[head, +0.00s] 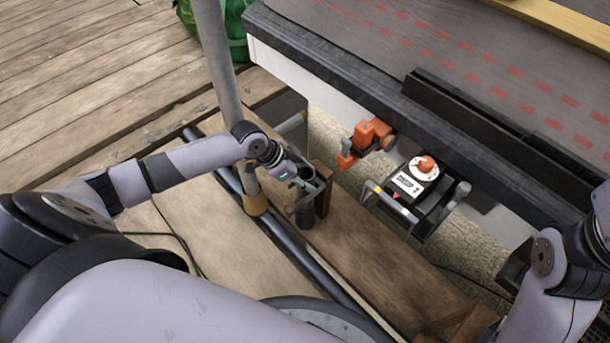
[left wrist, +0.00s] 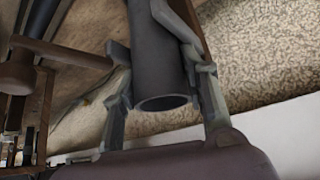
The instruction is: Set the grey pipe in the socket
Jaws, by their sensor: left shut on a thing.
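The grey pipe (head: 306,217) is a short, dark, hollow tube. The pipe looks roughly upright in the head view. I cannot make out the socket for certain, and cannot tell whether the pipe's lower end touches anything. My right arm (head: 560,265) enters at the lower right; its gripper is not in view.
An orange tool (head: 367,142) and a black box with an orange knob (head: 418,190) lie by the roof edge (head: 330,75). Bare planks (head: 90,75) lie at upper left.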

